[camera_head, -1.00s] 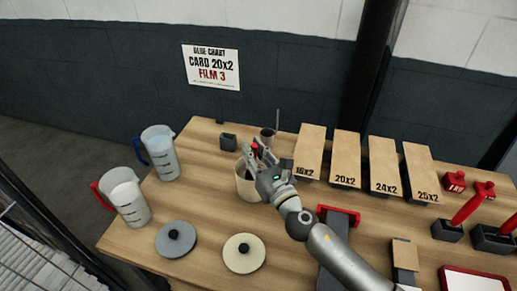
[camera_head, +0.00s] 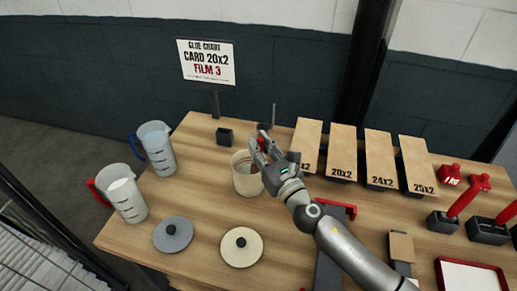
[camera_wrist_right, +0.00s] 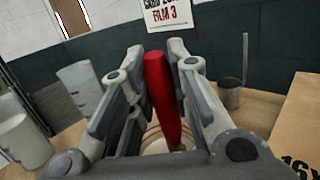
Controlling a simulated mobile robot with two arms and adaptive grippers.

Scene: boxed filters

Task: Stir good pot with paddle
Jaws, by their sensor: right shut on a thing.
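A cream pot (camera_head: 246,184) stands open on the wooden table in the head view. Part of its rim shows behind the handle in the wrist view (camera_wrist_right: 153,138). My right gripper (camera_head: 262,148) is above the pot's right side. In the wrist view my right gripper (camera_wrist_right: 163,65) is shut on the paddle's red handle (camera_wrist_right: 162,90), which stands nearly upright between the fingers. A bit of the red handle shows between the fingers in the head view. The paddle's lower end is hidden, so I cannot tell how deep it sits in the pot. My left gripper is out of view.
Two jugs (camera_head: 158,152) (camera_head: 126,197) stand left. A grey lid (camera_head: 172,240) and a cream lid (camera_head: 236,255) lie in front. A small dark box (camera_head: 224,137) and a metal cup (camera_wrist_right: 229,95) are behind. Labelled boxes (camera_head: 341,150) stand right. A sign (camera_head: 206,62) stands at the back.

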